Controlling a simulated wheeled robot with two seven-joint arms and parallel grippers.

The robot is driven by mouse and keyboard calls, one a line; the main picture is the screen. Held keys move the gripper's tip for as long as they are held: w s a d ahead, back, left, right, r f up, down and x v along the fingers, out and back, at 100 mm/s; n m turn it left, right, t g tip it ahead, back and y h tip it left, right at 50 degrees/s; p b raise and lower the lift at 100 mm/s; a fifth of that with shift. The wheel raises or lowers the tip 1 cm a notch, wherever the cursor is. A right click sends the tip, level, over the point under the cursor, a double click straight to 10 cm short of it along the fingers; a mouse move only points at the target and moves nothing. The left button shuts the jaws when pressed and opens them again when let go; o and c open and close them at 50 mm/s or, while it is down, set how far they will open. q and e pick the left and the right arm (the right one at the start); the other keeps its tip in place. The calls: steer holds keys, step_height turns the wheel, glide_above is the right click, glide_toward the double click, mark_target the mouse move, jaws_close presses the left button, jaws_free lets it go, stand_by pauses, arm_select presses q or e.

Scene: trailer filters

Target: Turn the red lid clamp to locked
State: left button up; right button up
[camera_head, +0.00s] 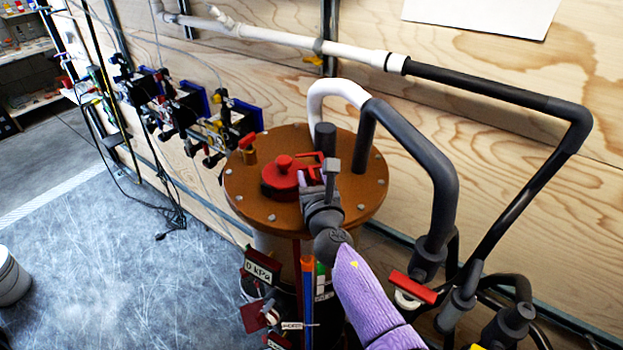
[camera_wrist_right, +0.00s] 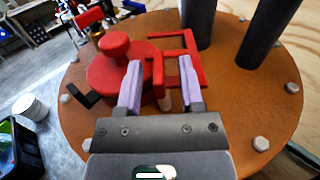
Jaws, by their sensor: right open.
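The red lid (camera_head: 282,176) with its round knob sits on the brown flange top of a tank (camera_head: 250,195). The red lid clamp (camera_head: 311,160), a frame-shaped handle, stands at the lid's right side. In the right wrist view the lid (camera_wrist_right: 110,72) is at the left and the clamp (camera_wrist_right: 176,38) reaches to the right from it. My right gripper (camera_head: 316,180) is over the flange at the clamp. Its lilac fingers (camera_wrist_right: 160,82) are open, with a red part of the clamp between them; I cannot tell whether they touch it. My left gripper is not in view.
Dark pipes (camera_head: 436,180) rise on the right behind my arm. A small red-handled valve (camera_head: 247,148) stands on the flange's left edge. Valve assemblies (camera_head: 185,105) line the wooden wall.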

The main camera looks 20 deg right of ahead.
steer(key=shift+w, duration=0.3)
steer(key=shift+c, duration=0.2)
steer(key=shift+r, duration=0.1)
jaws_close()
stand_by(1.0)
